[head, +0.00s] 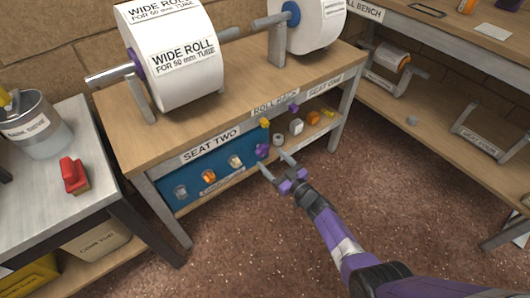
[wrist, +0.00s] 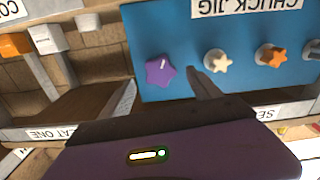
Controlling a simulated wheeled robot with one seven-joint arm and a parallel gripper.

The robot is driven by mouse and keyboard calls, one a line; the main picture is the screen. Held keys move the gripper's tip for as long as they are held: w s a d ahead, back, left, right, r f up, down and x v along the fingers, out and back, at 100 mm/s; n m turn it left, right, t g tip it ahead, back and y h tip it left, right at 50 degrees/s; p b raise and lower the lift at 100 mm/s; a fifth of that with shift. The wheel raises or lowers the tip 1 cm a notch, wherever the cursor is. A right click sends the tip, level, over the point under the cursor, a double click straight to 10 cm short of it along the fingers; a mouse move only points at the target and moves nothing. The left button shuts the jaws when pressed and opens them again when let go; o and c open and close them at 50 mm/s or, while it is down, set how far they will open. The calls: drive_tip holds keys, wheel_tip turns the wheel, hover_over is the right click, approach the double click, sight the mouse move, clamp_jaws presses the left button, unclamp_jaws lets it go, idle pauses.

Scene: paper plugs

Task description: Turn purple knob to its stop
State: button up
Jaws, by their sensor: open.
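The purple knob (head: 262,150) is at the right end of the blue chuck jig panel (head: 219,155), under the bench with the rolls. In the wrist view, which is upside down, the purple knob (wrist: 159,71) is star-shaped with a short white mark. My gripper (head: 275,162) is open and empty in front of the panel's right end. In the wrist view my gripper (wrist: 163,88) has one finger on each side below the knob. The fingers look apart from the knob; the exact gap is unclear.
A cream knob (wrist: 219,62) and an orange knob (wrist: 271,56) sit along the panel beside the purple one. A grey knob (head: 181,191) is at its far end. Several small plugs, including an orange one (head: 312,117), stand on the shelf to the right. The floor in front is clear.

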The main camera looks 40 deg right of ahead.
sight(264, 152)
drive_tip(key=shift+w, duration=0.1)
drive_tip(key=shift+w+b, duration=1.15)
drive_tip(key=shift+w, duration=0.8)
drive_tip(key=c, duration=1.4)
drive_tip(key=shift+o, duration=0.2)
drive_tip(key=shift+f+n+b, duration=0.15)
drive_tip(key=shift+n+b, duration=0.45)
drive_tip(key=shift+n, duration=1.6)
drive_tip(key=o, duration=1.4)
drive_tip(key=shift+c, duration=0.2)
